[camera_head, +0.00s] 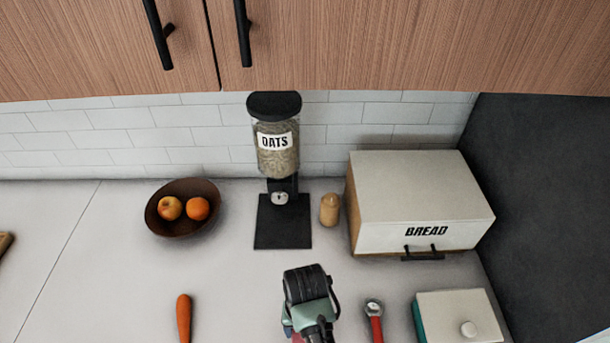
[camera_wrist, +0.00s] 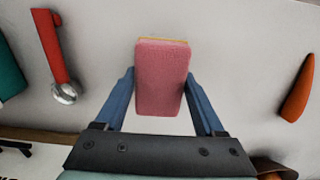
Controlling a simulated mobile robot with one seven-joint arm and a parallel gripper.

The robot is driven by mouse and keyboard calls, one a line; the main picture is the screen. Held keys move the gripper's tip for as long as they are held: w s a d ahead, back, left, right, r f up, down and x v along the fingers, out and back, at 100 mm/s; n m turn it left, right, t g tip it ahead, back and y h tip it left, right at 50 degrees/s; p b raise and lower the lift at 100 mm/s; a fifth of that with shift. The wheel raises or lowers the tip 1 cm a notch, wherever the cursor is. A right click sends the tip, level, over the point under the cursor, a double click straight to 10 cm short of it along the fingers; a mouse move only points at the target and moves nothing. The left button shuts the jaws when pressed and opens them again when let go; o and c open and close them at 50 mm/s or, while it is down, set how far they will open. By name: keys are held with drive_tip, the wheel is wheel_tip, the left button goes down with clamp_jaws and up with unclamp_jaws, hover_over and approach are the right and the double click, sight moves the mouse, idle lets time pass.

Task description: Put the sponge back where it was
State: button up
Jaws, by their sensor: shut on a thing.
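A pink sponge (camera_wrist: 162,80) with a thin yellow edge is between the two blue fingers of my gripper (camera_wrist: 160,84) in the wrist view. The fingers are shut on its two sides. The counter shows around the sponge, but I cannot tell whether the sponge touches it. In the head view my arm's wrist is at the bottom middle, in front of the oats dispenser (camera_head: 277,150), and it hides most of the gripper and sponge.
A carrot (camera_head: 184,318) lies left of my arm; a red-handled scoop (camera_head: 374,320) and a white-lidded box (camera_head: 459,318) lie right. A fruit bowl (camera_head: 183,228), a small wooden shaker (camera_head: 330,210) and a bread box (camera_head: 420,200) stand behind. Cabinets hang above.

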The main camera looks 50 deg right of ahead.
drive_tip(key=shift+f, duration=2.2)
drive_tip(key=shift+f, duration=0.2)
drive_tip(key=o, duration=1.3)
drive_tip(key=shift+r, duration=0.1)
wheel_tip(320, 180, up, 12)
drive_tip(key=shift+r, duration=0.15)
